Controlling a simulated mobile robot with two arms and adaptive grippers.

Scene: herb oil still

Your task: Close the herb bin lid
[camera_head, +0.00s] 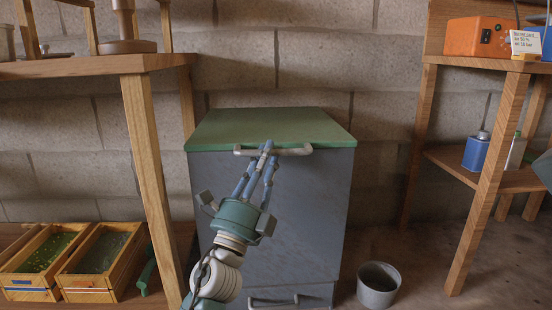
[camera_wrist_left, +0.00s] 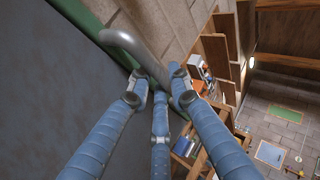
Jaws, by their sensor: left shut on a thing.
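The herb bin (camera_head: 300,210) is a grey-blue box standing on the floor against the block wall. Its green lid (camera_head: 268,126) lies flat across the top, with no gap visible at the front edge. A grey bar handle (camera_head: 294,151) runs along the lid's front edge. My left gripper (camera_head: 266,149) is shut on the middle of this handle from the front. In the left wrist view, the blue fingers (camera_wrist_left: 163,83) meet at the handle (camera_wrist_left: 135,52), and the lid's green edge (camera_wrist_left: 85,18) shows behind it. My right gripper is not in view.
A wooden table (camera_head: 92,66) stands left of the bin, with wooden trays (camera_head: 103,262) below it. A wooden shelf unit (camera_head: 492,170) with an orange box (camera_head: 480,37) stands at right. A grey bucket (camera_head: 378,286) sits on the floor right of the bin.

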